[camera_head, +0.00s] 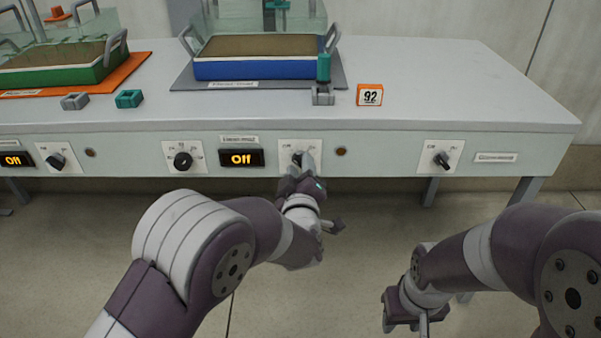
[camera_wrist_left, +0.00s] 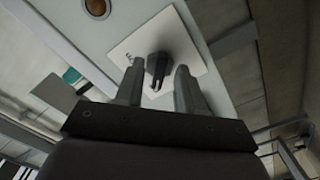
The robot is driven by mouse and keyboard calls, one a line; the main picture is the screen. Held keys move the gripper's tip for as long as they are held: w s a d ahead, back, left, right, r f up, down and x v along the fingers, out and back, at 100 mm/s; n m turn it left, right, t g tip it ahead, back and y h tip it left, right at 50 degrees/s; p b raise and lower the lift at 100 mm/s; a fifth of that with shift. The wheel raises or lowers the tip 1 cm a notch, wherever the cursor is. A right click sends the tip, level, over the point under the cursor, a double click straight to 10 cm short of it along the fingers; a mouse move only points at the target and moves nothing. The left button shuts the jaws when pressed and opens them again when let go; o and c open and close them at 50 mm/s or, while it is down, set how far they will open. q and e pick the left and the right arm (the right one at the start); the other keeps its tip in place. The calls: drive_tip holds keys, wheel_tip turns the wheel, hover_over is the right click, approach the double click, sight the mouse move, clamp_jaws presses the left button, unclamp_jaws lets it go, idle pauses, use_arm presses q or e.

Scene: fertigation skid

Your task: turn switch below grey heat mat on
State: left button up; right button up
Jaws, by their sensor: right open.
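The grey heat mat (camera_head: 180,83) lies on the bench under a blue-sided tray (camera_head: 255,70). Below it on the bench front is a black rotary switch on a white plate (camera_head: 314,159), partly hidden by my left gripper (camera_head: 303,160). In the left wrist view the switch's knob (camera_wrist_left: 158,66) stands between the two fingertips of my left gripper (camera_wrist_left: 157,78), with a visible gap on each side. The left gripper is open. A display (camera_head: 241,158) left of this switch reads "Off". My right gripper (camera_head: 400,322) is open and low in front of the bench, away from the switches.
Other rotary switches sit on the front panel, one left of the display (camera_head: 183,160) and one at right (camera_head: 442,158). A green tray (camera_head: 60,72) stands on an orange mat (camera_head: 135,62). The right benchtop is clear.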

use_arm(q)
clamp_jaws()
drive_tip(key=m+p, duration=0.4)
drive_tip(key=shift+r, duration=0.2)
drive_tip(key=m+p, duration=0.4)
drive_tip(key=m, duration=0.1)
drive_tip(key=shift+m, duration=0.3)
drive_tip(key=m+p, duration=0.3)
drive_tip(key=m, duration=0.1)
drive_tip(key=shift+a+f+p, duration=0.1)
drive_tip(key=shift+p, duration=0.2)
drive_tip(key=shift+f+m+p, duration=0.1)
drive_tip(key=shift+m+p, duration=1)
drive_tip(key=shift+m, duration=1)
